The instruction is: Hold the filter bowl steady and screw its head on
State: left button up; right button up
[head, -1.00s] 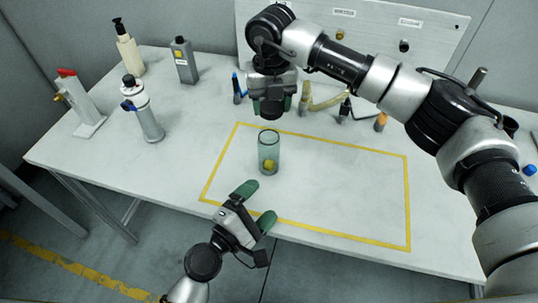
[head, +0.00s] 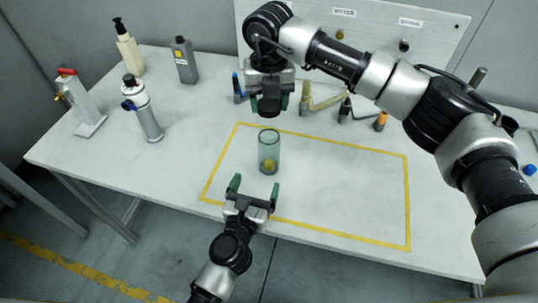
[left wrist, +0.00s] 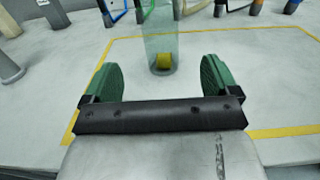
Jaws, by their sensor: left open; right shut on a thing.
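The filter bowl (head: 268,150) is a clear greenish cylinder standing upright on the table inside the yellow outline, with a yellow piece at its bottom. It also shows in the left wrist view (left wrist: 162,40), ahead of the fingers. My left gripper (head: 253,192) is open and empty, in front of the bowl, its green fingers pointing toward it and apart from it. My right gripper (head: 269,103) points down above and slightly behind the bowl, shut on a dark round piece, likely the filter head (head: 268,106). The piece is apart from the bowl; its underside is hidden.
Bottles (head: 130,48) and (head: 184,60) a grey bottle, a silver canister (head: 142,108) and a red-topped stand (head: 82,104) occupy the table's left. Several tools stand along the back below a labelled panel (head: 350,45). The right of the yellow outline (head: 408,200) is clear.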

aim_at(266, 158)
pick_arm(q)
jog(key=x, duration=1.1)
jog(key=shift+w+d, duration=0.15)
jog(key=shift+w, duration=0.15)
jog(key=c, duration=1.4)
pick_arm(e)
jog(key=shift+f, duration=2.5)
